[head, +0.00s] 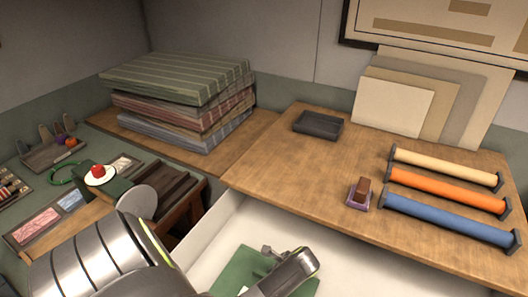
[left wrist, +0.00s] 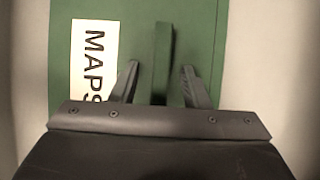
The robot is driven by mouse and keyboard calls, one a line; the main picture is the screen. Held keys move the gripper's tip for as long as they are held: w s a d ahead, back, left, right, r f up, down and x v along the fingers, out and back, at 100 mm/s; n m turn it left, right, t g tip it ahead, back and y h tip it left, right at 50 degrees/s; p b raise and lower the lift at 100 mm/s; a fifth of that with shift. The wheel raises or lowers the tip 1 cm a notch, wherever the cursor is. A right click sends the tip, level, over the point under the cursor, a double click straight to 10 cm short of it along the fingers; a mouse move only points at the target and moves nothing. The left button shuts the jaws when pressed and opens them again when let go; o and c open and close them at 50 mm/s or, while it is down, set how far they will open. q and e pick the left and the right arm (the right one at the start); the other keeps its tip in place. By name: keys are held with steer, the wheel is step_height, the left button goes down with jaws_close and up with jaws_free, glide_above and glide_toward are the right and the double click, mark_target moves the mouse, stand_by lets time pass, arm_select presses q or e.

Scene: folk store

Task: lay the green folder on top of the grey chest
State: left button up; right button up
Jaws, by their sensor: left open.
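The green folder (head: 238,264) lies in a pale open drawer (head: 262,225) at the bottom middle of the head view, partly hidden by my left arm. In the left wrist view the folder (left wrist: 220,50) fills the middle and bears a white label reading "MAPS". A green upright ridge (left wrist: 161,60) rises from it. My left gripper (left wrist: 160,82) is open, with one finger on each side of this ridge; I cannot tell whether they touch it. Its wrist shows in the head view over the folder. I cannot tell for certain which piece is the grey chest. My right gripper is out of view.
The wooden top (head: 270,165) behind the drawer holds a dark tray (head: 318,124), a brown stamp (head: 362,188) and three rolls (head: 448,188) at right. A striped stack (head: 185,100) stands at back left. The top's middle is clear. Small goods crowd the left counter.

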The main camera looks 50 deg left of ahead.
arm_select(q)
steer(key=shift+f, duration=0.25)
stand_by(0.5)
jaws_close()
